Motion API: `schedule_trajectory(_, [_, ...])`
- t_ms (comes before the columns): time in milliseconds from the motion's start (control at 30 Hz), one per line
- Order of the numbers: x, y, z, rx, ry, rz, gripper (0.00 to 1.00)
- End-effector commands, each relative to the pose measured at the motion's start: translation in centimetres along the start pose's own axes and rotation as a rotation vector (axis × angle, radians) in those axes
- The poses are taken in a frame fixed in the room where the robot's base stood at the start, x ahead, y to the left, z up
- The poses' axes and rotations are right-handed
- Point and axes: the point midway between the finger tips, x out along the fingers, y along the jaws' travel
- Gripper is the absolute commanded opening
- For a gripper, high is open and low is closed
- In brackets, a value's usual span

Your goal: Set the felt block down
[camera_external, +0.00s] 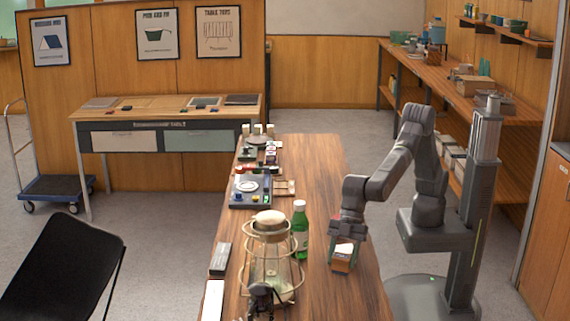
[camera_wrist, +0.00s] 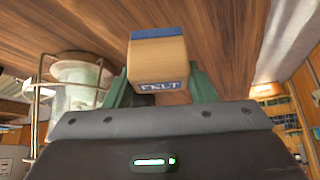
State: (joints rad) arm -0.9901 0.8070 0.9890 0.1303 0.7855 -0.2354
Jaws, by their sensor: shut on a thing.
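In the external view the block (camera_external: 342,259) shows below my gripper (camera_external: 343,246), over the right part of the wooden counter (camera_external: 318,175). I cannot tell whether its underside touches the counter.
A lantern (camera_external: 270,262) with a wire cage stands left of my gripper, and a green bottle (camera_external: 300,232) stands between them. Trays and small goods (camera_external: 250,188) line the counter's far left. The counter's far right part is clear.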

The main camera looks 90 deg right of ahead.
Motion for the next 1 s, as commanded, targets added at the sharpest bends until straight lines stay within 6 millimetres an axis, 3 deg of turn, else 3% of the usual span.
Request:
schedule_trajectory(367, [4.1,0.0,2.7,0.001,-0.002,0.0,0.27])
schedule_trajectory(767, [4.7,0.1,3.0,0.001,0.001,0.001,0.27])
schedule_trajectory(800, [4.7,0.1,3.0,0.001,0.001,0.001,0.54])
schedule_trajectory(900, [4.6,0.1,3.0,0.001,0.001,0.0,0.72])
schedule_trajectory(1000, [4.6,0.1,3.0,0.001,0.0,0.0,0.72])
